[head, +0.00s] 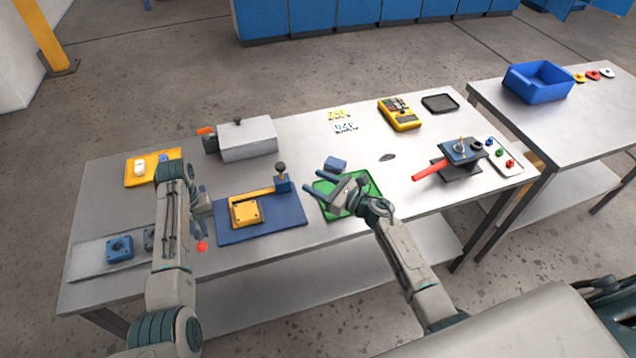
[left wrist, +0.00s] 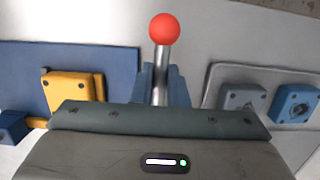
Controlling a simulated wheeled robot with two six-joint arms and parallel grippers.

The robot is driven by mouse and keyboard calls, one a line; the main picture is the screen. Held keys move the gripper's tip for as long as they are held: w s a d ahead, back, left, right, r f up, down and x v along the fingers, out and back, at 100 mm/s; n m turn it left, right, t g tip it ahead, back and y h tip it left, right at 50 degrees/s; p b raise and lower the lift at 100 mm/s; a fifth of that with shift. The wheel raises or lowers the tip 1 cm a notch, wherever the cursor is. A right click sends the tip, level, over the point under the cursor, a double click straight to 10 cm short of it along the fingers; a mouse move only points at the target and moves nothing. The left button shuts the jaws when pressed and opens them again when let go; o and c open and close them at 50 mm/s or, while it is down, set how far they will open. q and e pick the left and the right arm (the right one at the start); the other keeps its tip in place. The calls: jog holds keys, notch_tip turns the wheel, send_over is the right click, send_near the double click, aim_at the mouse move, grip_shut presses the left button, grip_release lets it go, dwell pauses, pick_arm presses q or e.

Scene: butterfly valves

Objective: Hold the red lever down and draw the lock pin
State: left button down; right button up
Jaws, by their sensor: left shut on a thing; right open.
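My left gripper (head: 200,222) is at the left of the table, shut on a metal rod with a red ball end. The red ball (head: 202,247) also shows in the left wrist view (left wrist: 163,29), with the rod (left wrist: 160,75) between the fingers. My right gripper (head: 312,192) is open over the green tray, left of the lever and apart from it.
Free table lies left of the lever.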

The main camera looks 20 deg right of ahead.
pick_arm(q)
jog(key=shift+r, duration=0.1)
jog(key=shift+w+r+g+p, duration=0.15)
jog(key=shift+r+g, duration=0.15)
jog(key=shift+r, duration=0.2)
jog(key=shift+w+r+g+p, duration=0.15)
jog(key=shift+r+g, duration=0.15)
jog(key=shift+r, duration=0.2)
jog(key=shift+w+r+g, duration=0.15)
jog(key=shift+r+g, duration=0.35)
jog(key=shift+r, duration=0.4)
jog(key=c, duration=1.3)
grip_release()
